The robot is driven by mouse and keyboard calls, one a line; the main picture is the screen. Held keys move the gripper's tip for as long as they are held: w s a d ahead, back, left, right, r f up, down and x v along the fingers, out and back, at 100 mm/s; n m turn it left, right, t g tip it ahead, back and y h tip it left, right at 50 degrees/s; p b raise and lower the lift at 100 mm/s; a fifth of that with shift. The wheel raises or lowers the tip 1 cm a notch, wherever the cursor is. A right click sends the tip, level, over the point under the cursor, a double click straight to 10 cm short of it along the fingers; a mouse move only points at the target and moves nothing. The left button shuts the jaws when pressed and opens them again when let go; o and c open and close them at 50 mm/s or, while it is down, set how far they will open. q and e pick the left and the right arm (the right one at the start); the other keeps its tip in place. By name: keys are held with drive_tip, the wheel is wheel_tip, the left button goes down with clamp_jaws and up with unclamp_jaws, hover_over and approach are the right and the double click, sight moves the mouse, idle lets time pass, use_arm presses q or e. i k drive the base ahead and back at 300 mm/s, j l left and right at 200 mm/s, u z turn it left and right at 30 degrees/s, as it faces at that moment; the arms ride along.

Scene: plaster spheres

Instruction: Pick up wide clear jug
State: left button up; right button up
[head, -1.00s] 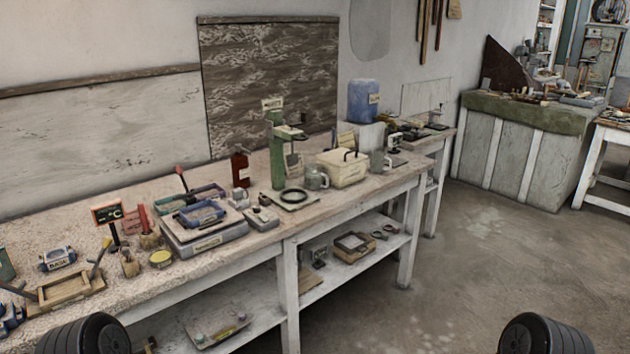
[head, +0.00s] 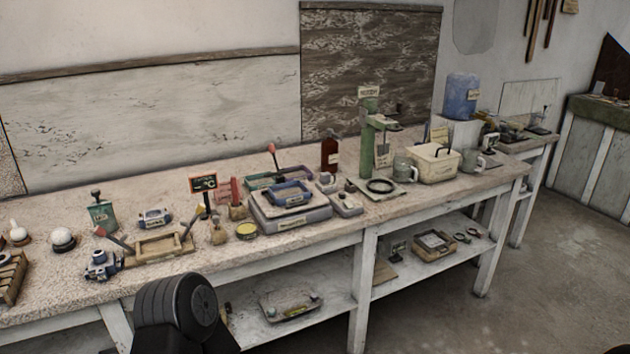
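Two small grey, jug-like vessels with handles stand on the long workbench. One jug-like vessel (head: 404,169) is beside the green stand, left of a cream box. The other jug-like vessel (head: 468,160) is right of that box. I cannot tell whether either is the wide clear jug; both are small in the view. A dark ribbed part of my own arm shows at the lower left, in front of the bench. Neither of my grippers is in view.
The workbench (head: 130,262) runs along the wall, crowded with tools. The floor (head: 560,270) at the right is clear.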

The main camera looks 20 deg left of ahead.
sight(403, 167)
drive_tip(key=i+l+u, duration=0.1)
drive_tip(key=u, duration=1.1)
drive_tip(key=i+l+u, duration=0.1)
drive_tip(key=l+u, duration=0.25)
drive_tip(key=l, duration=0.25)
drive_tip(key=l+u, duration=0.35)
drive_tip(key=l, duration=0.3)
drive_tip(key=k+l+u, duration=0.1)
drive_tip(key=l+u, duration=0.2)
drive_tip(key=l, duration=0.3)
drive_tip(key=k+l+u, duration=0.15)
drive_tip(key=l+u, duration=0.2)
drive_tip(key=l, duration=0.25)
drive_tip(key=k+l, duration=0.1)
drive_tip(key=l, duration=0.3)
drive_tip(key=k+l, duration=0.1)
drive_tip(key=l, duration=0.25)
drive_tip(key=k+l, duration=0.1)
drive_tip(key=l, duration=0.3)
drive_tip(key=k+l, duration=0.1)
drive_tip(key=l, duration=0.3)
drive_tip(key=k+l, duration=0.1)
drive_tip(key=l, duration=0.3)
drive_tip(key=u, duration=0.05)
